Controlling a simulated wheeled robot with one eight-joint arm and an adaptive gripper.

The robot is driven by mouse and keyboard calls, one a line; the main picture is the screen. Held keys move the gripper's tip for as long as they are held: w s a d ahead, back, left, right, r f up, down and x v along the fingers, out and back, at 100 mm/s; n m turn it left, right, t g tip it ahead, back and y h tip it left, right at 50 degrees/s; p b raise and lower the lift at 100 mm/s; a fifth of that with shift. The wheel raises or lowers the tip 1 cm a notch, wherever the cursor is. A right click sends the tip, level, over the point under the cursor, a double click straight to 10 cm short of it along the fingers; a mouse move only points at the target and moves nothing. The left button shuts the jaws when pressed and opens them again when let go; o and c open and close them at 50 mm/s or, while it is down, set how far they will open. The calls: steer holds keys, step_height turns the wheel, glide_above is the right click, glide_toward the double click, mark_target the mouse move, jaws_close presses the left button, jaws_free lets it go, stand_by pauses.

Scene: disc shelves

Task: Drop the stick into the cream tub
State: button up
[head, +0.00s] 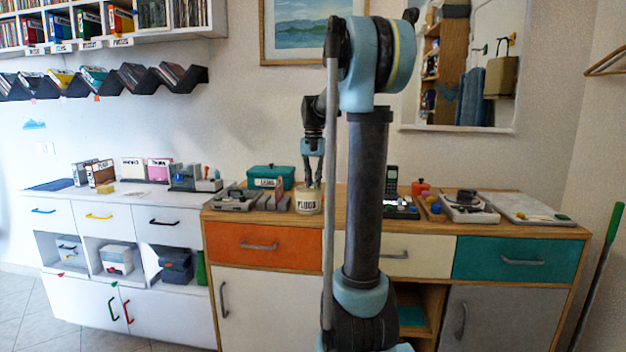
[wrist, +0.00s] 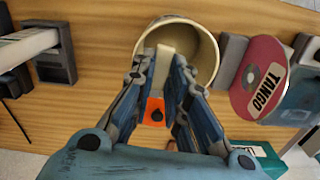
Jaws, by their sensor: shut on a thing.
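The cream tub (head: 307,203), with a dark-lettered label, stands on the wooden top of the counter. In the wrist view its round open mouth (wrist: 208,50) faces up. My gripper (head: 314,184) points down just above the tub in the head view. In the wrist view my gripper (wrist: 163,72) is shut on a pale stick (wrist: 163,66), whose far end shows over the tub's opening. An orange patch with a dark spot (wrist: 155,110) shows between the fingers; I cannot tell whether it belongs to the stick. The tub's floor is partly hidden by the fingers.
A teal box (head: 270,177) and a grey device (head: 238,200) stand left of the tub. In the wrist view a red disc labelled TANGO (wrist: 257,78) leans beside the tub, close to its right. A phone (head: 391,180) stands further right.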

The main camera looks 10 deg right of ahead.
mark_target(313, 185)
steer(key=o, duration=0.8)
step_height(313, 185, up, 12)
stand_by(0.4)
steer(key=shift+f, duration=0.1)
steer(key=s+f+n+t, duration=0.2)
steer(key=s+f+n, duration=0.3)
steer(key=s+f, duration=2.7)
steer(key=s, duration=0.3)
steer(key=shift+f, duration=0.25)
